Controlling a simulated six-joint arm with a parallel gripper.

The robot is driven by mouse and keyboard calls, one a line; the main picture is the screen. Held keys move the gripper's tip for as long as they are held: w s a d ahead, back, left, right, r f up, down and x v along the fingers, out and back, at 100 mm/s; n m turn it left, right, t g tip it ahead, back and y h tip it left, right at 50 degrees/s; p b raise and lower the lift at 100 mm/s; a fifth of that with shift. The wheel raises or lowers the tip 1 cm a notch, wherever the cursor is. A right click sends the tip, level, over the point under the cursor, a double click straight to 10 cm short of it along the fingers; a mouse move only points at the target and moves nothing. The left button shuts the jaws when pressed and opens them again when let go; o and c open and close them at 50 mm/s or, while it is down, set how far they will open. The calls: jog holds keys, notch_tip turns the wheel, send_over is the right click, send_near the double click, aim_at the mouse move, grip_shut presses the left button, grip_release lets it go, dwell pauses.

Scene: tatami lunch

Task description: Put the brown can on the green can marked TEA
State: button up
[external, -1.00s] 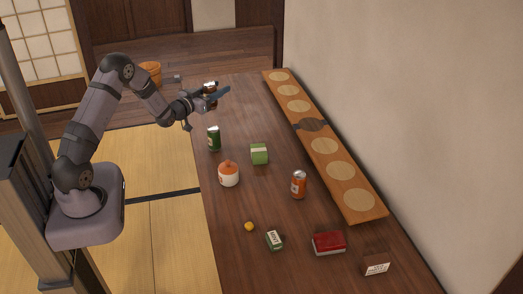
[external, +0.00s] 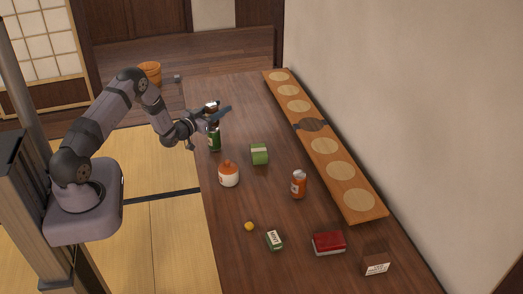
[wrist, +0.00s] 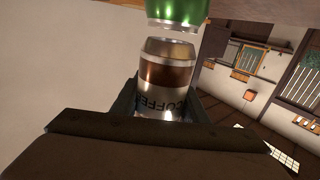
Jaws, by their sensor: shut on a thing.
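My gripper (external: 213,116) is shut on the brown can (external: 211,106), which has a silver end and a brown band. In the wrist view the brown can (wrist: 167,75) reads COFFEE upside down between the fingers. The green can (external: 214,143) stands on the table directly below it, its upper part partly hidden by my gripper. In the wrist view the green can (wrist: 178,8) shows at the top edge, its silver rim facing the brown can's end. A small gap seems to separate them. The TEA marking cannot be read here.
A long wooden board (external: 368,215) lies along the wall.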

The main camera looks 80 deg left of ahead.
jog(key=shift+f, duration=0.25)
jog(key=shift+f, duration=0.2)
jog(key=o, duration=1)
jog(key=shift+o, duration=0.2)
jog(key=shift+r, duration=0.2)
jog(key=b+v, duration=0.2)
jog(key=v, duration=1)
jog(key=shift+b, duration=0.4)
